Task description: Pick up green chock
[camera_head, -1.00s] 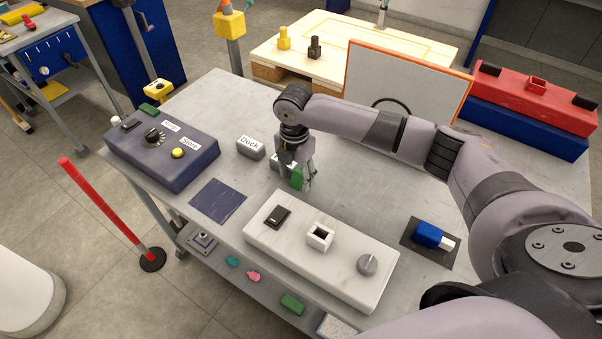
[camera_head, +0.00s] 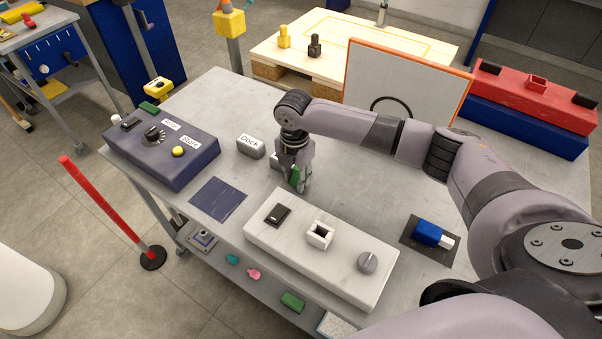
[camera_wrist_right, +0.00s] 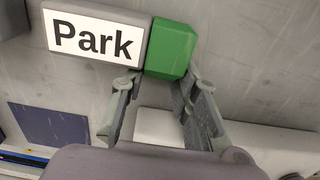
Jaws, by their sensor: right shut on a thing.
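The green chock (camera_head: 294,174) is at the cart top, against the grey block labelled Park (camera_head: 277,161). My right gripper (camera_head: 299,187) comes down over it and is shut on it, partly hiding it. In the right wrist view the chock (camera_wrist_right: 172,47) shows beyond the fingertips (camera_wrist_right: 160,84), touching or nearly touching the right end of the Park block (camera_wrist_right: 95,38). I cannot tell whether the chock is clear of the surface. My left gripper is not in view.
A white panel (camera_head: 349,276) with a switch, socket and knob lies in front of the gripper. A Dock block (camera_head: 250,147), dark blue mat (camera_head: 217,200) and dark control box (camera_head: 172,165) are to the left. Another green block (camera_head: 292,302) lies on the lower shelf.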

